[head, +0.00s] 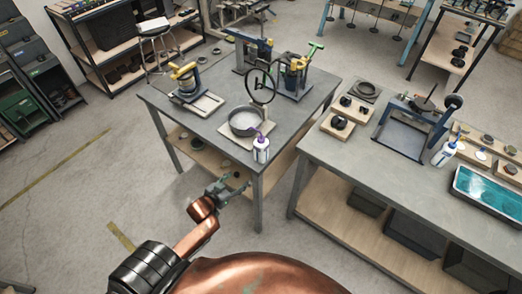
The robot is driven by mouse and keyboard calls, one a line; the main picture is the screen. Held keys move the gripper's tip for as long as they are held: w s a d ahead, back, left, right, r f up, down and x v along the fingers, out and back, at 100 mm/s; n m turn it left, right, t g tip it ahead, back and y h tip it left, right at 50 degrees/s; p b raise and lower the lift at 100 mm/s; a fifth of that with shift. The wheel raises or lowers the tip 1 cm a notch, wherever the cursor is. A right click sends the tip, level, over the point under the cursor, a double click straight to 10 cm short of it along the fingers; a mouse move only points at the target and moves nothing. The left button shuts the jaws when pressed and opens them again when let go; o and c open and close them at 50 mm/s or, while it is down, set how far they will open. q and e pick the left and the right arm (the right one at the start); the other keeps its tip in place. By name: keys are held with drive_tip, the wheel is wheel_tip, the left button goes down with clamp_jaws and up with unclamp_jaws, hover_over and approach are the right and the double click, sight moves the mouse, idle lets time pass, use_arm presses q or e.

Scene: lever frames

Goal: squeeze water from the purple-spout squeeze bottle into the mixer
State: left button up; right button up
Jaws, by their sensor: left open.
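The purple-spout squeeze bottle (261,151) is white and stands upright at the near corner of the left grey table. Its purple spout tilts up to the left, close to the rim of a round grey pan. That pan, on a pale base with an upright black ring behind it, looks like the mixer (245,122), though I cannot be sure. My left gripper (238,184) is open and empty. In the picture it is below and left of the bottle, apart from it, in front of the table's near edge. My right gripper is not in view.
The left table (203,133) also holds a yellow-topped device (185,78) and blue lever devices (250,50) at the back. The right table (330,150) holds a blue-framed device (415,125), another white bottle (444,153) and a teal tray (490,192). A gap separates the tables.

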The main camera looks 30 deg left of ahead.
sight(257, 153)
use_arm(q)
drive_tip(key=w+d+r+t+h, duration=0.1)
drive_tip(key=d+r, duration=0.1)
drive_tip(key=r, duration=0.6)
drive_tip(key=w+d+r+t+h, duration=0.1)
drive_tip(key=w+d+r+t, duration=0.1)
drive_tip(key=r, duration=0.5)
drive_tip(key=shift+m, duration=0.4)
drive_tip(key=b+x, duration=0.4)
drive_tip(key=x, duration=0.1)
drive_tip(key=shift+w+d+f, duration=0.15)
drive_tip(key=shift+d+f, duration=0.05)
drive_tip(key=shift+f, duration=0.05)
drive_tip(key=x, duration=0.2)
drive_tip(key=shift+w, duration=0.35)
drive_tip(key=shift+x, duration=1.2)
drive_tip(key=shift+c, duration=0.7)
drive_tip(key=c, duration=0.7)
